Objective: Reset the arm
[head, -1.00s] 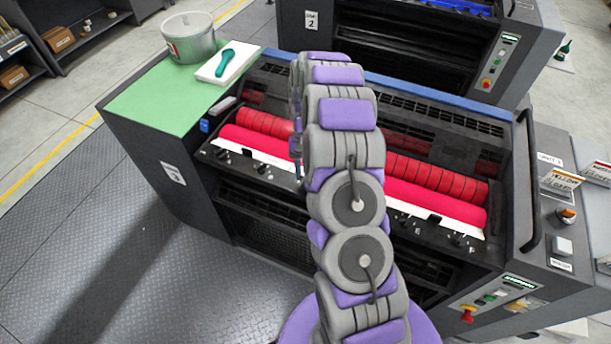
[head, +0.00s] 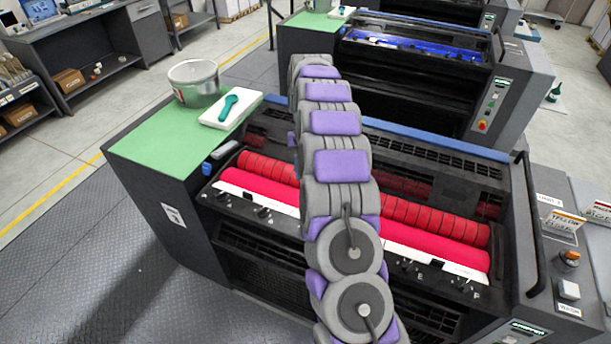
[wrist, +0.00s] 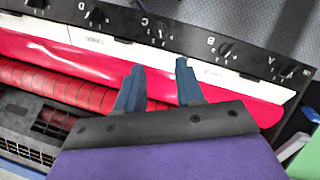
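My arm (head: 340,175) reaches up and away over the near ink unit (head: 190,235) in the head view. Its far end hides my gripper there. In the wrist view my gripper (wrist: 156,75) shows two blue-grey fingers with a clear gap between them and nothing held. It is above the red ink tray and the red roller (wrist: 60,85). A black strip with lettered knobs (wrist: 225,48) runs along the tray's edge. The red ink (head: 265,188) also shows in the head view on both sides of my arm.
A grey bucket (head: 195,84) and a white pad with a green-handled tool (head: 231,104) stand on the green top (head: 150,140) at the left. A second unit with blue ink (head: 420,48) stands behind. Small cards and a knob (head: 569,258) are on the right panel.

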